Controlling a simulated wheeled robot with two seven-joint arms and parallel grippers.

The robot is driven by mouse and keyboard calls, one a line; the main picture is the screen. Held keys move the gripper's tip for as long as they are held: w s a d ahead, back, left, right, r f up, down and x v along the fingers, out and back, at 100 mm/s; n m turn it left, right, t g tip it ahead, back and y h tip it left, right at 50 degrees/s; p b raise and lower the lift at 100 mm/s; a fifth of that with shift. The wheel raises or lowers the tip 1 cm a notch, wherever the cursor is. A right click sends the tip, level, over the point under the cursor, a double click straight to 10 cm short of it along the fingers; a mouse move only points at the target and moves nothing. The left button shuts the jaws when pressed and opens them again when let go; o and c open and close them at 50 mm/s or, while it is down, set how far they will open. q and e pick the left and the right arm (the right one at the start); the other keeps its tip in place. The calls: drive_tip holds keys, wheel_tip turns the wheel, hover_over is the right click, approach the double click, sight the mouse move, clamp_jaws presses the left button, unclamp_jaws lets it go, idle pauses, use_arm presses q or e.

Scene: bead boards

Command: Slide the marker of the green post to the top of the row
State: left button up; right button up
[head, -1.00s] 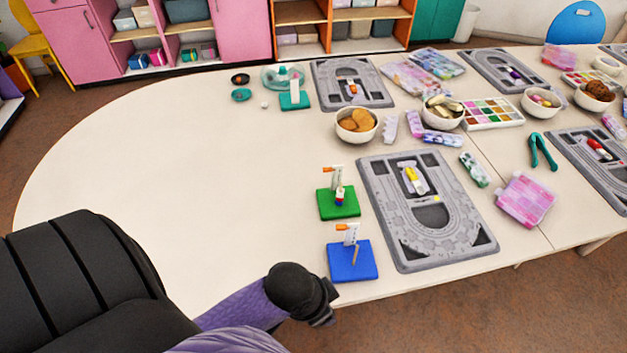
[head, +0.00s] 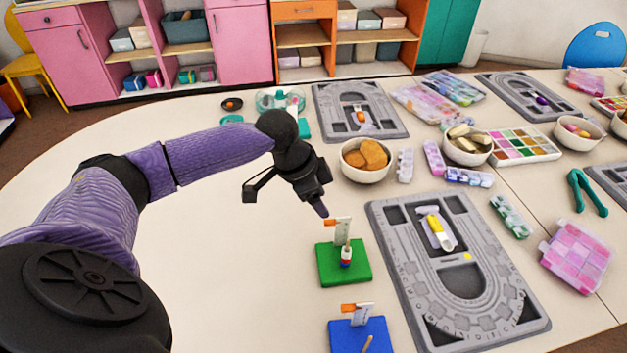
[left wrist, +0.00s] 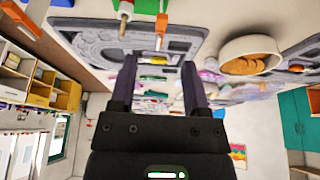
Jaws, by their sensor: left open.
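The green base (head: 330,275) stands on the table left of the near bead board. It carries an upright post with a few white, red and blue beads (head: 346,257) and a white card (head: 343,232) behind it. An orange marker (head: 334,222) sits at the card's upper part, pointing left. My left gripper (head: 318,204) is above and slightly left of the card, pointing down and right, apart from the marker. In the left wrist view the two fingers (left wrist: 158,68) are spread with nothing between; the orange marker (left wrist: 161,24) shows beyond them. My right gripper is not in view.
A blue base (head: 375,340) with a similar card and orange marker stands nearer. The grey bead board (head: 400,275) lies to the right. A bowl of orange-brown discs (head: 352,174) stands behind. The table's left side is clear.

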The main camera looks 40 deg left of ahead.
sight(334, 220)
use_arm(q)
drive_tip(key=b+x, duration=0.1)
drive_tip(key=x, duration=0.4)
drive_tip(key=shift+f+b, duration=0.3)
drive_tip(key=shift+b, duration=0.05)
drive_tip(key=shift+w+d+f, duration=0.15)
drive_tip(key=shift+w+f, duration=0.05)
drive_tip(key=shift+f, duration=0.05)
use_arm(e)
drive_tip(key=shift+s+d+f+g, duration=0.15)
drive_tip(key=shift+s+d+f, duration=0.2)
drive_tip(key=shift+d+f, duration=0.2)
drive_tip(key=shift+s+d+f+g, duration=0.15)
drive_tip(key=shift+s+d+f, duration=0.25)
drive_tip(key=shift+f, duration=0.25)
use_arm(q)
clamp_jaws()
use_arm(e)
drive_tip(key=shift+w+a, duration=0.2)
